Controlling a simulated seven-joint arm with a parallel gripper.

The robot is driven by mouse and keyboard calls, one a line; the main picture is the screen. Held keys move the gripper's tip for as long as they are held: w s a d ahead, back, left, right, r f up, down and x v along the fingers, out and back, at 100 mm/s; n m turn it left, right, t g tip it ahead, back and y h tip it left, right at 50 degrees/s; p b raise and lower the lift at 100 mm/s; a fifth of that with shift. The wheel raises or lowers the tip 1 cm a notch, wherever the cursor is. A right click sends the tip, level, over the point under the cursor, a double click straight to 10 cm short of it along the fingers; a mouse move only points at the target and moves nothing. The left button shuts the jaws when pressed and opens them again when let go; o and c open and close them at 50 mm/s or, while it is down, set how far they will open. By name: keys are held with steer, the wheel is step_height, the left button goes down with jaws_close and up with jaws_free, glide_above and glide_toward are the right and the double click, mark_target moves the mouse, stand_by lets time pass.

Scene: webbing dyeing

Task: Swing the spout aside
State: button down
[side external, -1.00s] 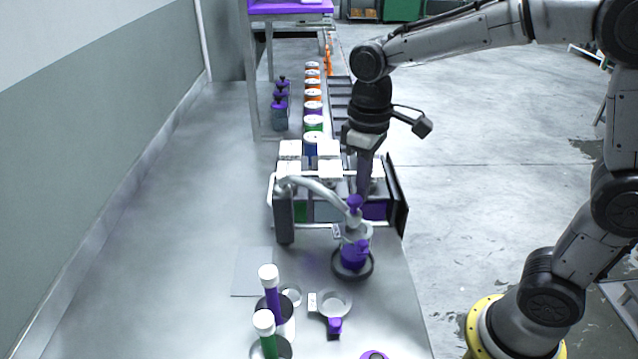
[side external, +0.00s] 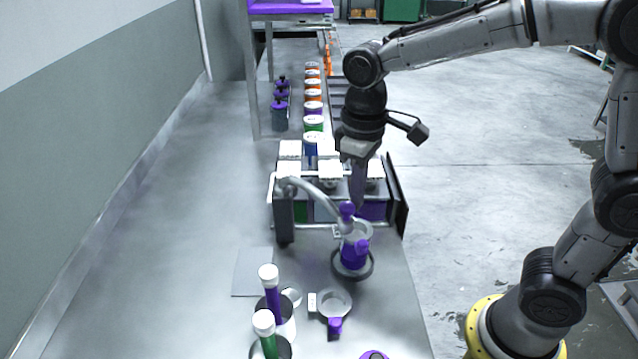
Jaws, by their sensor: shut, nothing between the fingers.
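The spout is a curved grey pipe (side external: 318,192) that rises from a dark post (side external: 284,215) and ends in a purple tip (side external: 347,212). The tip hangs over the left part of a purple vessel (side external: 354,252) standing on a dark round base. My gripper (side external: 358,203) points down with its fingers shut and empty. It is just right of the spout's tip, close against it; whether they touch is hard to tell.
Behind the spout stands a rack of compartments with white lids (side external: 290,149). In front are a ring with a purple handle (side external: 335,302), a purple tube (side external: 272,295) and a green tube (side external: 266,335) with white caps. A row of lidded jars (side external: 313,108) runs back. The bench's left side is clear.

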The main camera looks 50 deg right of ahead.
steer(key=shift+a, duration=0.1)
steer(key=shift+s+a, duration=0.15)
steer(key=shift+a, duration=0.95)
steer(key=shift+a, duration=1.2)
steer(key=shift+w+a, duration=0.2)
steer(key=shift+a, duration=0.9)
